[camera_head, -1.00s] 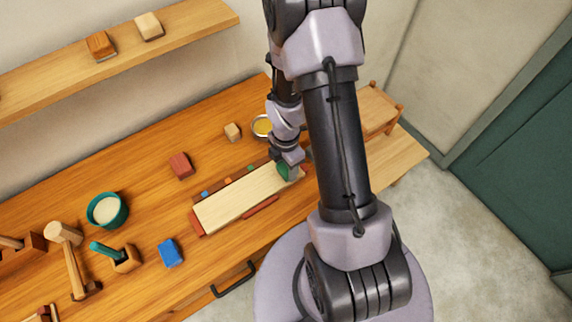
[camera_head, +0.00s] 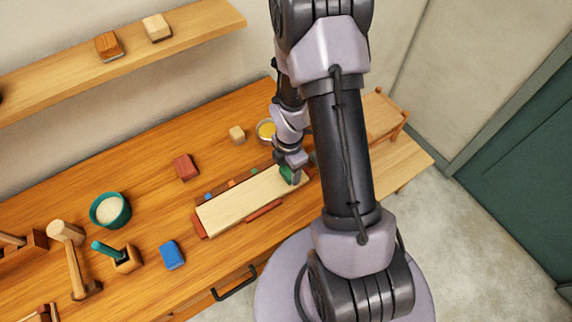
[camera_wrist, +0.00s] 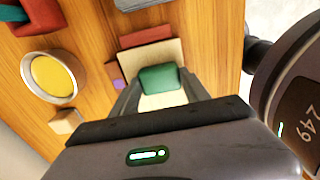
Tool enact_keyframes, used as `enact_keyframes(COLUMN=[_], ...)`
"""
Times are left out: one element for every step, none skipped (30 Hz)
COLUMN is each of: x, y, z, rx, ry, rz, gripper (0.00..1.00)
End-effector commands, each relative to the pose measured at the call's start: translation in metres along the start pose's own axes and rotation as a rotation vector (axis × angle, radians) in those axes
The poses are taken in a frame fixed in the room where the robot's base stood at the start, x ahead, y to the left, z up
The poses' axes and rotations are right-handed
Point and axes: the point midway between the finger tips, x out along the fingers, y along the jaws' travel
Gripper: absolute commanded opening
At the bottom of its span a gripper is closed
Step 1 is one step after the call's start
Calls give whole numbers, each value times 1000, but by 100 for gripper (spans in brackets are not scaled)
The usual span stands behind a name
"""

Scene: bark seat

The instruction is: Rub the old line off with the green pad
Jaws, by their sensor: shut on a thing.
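The green pad (camera_wrist: 160,79) is between the fingers of my gripper (camera_wrist: 160,95) in the wrist view, and the gripper is shut on it. In the head view the green pad (camera_head: 286,173) shows at the right end of the pale board (camera_head: 240,204), partly behind my gripper (camera_head: 291,176). The pad is at or just above the board; I cannot tell whether it touches. No line can be made out on the bare part of the board. The board's surface under the pad is hidden.
Reddish blocks (camera_head: 265,211) edge the board. A yellow-filled bowl (camera_head: 266,130) and a small wooden block (camera_head: 237,134) stand behind it. A red block (camera_head: 186,167), a blue block (camera_head: 172,254) and a teal bowl (camera_head: 110,210) lie to the left. A shelf (camera_head: 75,73) runs above.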

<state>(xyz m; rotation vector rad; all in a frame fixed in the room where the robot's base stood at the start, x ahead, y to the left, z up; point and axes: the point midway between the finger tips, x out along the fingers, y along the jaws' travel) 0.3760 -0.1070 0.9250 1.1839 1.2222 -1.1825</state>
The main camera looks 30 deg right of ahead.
Motion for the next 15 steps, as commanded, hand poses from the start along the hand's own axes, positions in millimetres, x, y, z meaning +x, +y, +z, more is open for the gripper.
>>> enact_keyframes(x=[1, 1, 1, 1, 1, 1, 1, 0, 0, 0, -1, -1, -1, -1, -1], y=[-4, -5, -6, -7, -6, -4, -2, 0, 5, 8, 11, 15, 17, 19, 21], z=[0, 0, 0, 0, 0, 0, 0, 0, 0, 0, 0, 0, 0, 0, 0], rx=[0, 0, 0, 0, 0, 0, -1, 0, 0, 0, 0, 0, 0, 0, 0], ry=[0, 0, 0, 0, 0, 0, 0, 1, 0, 0, 0, 0, 0, 0, 0], rz=[-1, -1, -1, -1, -1, -1, -1, -2, -1, 0, 0, 0, 0, 0, -1], gripper=[22, 22, 22, 22, 22, 22, 22, 22, 22, 22, 22, 22, 22, 22, 22])
